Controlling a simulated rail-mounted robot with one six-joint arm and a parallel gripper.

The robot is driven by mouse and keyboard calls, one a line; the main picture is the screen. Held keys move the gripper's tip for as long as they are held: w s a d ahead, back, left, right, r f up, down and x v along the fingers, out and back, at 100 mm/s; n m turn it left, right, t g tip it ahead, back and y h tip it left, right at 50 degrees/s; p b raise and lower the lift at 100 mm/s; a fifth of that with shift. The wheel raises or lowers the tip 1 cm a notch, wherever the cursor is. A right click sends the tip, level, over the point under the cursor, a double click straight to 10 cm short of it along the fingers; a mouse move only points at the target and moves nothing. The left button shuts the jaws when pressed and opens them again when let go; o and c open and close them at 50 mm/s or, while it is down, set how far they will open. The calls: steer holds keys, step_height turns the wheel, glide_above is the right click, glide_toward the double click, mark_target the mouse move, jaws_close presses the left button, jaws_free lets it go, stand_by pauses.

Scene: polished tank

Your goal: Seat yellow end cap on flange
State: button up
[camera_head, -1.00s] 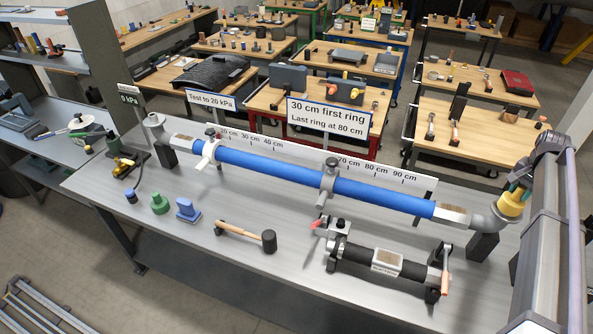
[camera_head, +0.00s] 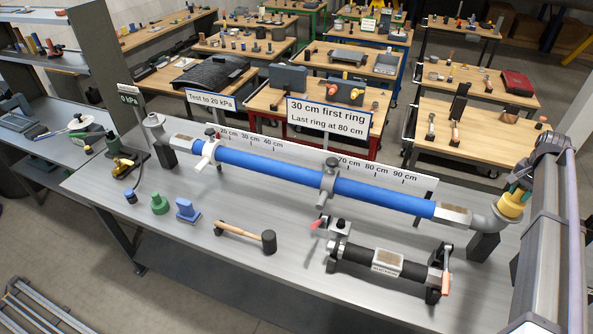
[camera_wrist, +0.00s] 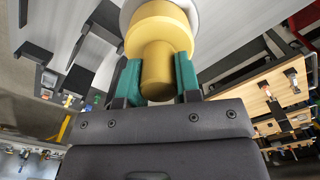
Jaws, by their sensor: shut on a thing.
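The yellow end cap (camera_head: 510,206) is at the right end of the blue pipe assembly, at the mouth of the grey elbow flange (camera_head: 490,222). My gripper (camera_head: 519,188), with green finger pads, is shut on the cap's narrow top from above. In the wrist view, the green pads of my gripper (camera_wrist: 158,82) press on both sides of the yellow cap's stem (camera_wrist: 158,68). The cap's wide part (camera_wrist: 160,28) lies against the pale round flange face (camera_wrist: 127,12). The head view cannot show whether the cap is fully down.
The blue pipe (camera_head: 270,172) runs along the bench (camera_head: 140,215). A mallet (camera_head: 247,236), blue and green caps (camera_head: 160,204) and a black crank tool (camera_head: 385,262) lie in front. A sign (camera_head: 328,111) stands behind the pipe.

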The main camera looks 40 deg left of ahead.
steer(key=shift+f, duration=0.2)
stand_by(0.6)
steer(key=o, duration=0.6)
steer(key=shift+r, duration=0.15)
steer(key=shift+r+p, duration=1.65)
steer(key=shift+o, duration=0.3)
steer(key=o, duration=0.5)
